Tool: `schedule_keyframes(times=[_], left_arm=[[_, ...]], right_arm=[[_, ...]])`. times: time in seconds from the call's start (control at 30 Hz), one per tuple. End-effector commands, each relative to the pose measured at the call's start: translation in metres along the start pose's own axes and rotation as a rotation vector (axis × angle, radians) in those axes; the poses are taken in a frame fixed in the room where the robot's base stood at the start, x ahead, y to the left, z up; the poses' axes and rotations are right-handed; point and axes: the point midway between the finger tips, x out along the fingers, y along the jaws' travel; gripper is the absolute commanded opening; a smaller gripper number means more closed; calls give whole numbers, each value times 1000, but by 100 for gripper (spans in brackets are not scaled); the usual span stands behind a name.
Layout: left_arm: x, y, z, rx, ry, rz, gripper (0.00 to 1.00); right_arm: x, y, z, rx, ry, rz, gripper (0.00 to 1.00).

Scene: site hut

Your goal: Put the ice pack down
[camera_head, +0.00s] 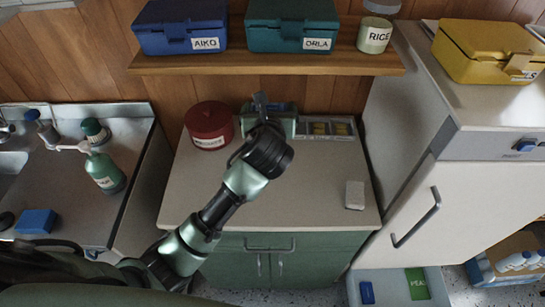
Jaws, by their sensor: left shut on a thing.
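My left gripper (261,104) is over the back of the grey worktop (310,201), between the red tin and the divided tray. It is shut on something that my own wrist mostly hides. I cannot make out its shape or whether it touches the worktop, so I cannot confirm that it is the ice pack. My right gripper is not in view.
A red tin (209,127), a grey divided tray (325,128) and a pale block (355,195) are on the worktop. Its front right is mostly clear. A shelf (300,66) with boxes overhangs the back. A white fridge (450,190) stands at the right.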

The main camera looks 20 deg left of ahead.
Motion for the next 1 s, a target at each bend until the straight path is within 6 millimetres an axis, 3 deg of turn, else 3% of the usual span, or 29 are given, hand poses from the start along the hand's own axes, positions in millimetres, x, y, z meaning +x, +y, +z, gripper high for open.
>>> schedule_keyframes(times=[0.3,0.5,1.0], left_arm=[[31,0,-80,5,9,1,45],[49,0,-122,3,6,1,45],[72,0,-176,2,3,0,45]], right_arm=[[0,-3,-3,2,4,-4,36],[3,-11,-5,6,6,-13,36],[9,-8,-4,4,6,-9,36]])
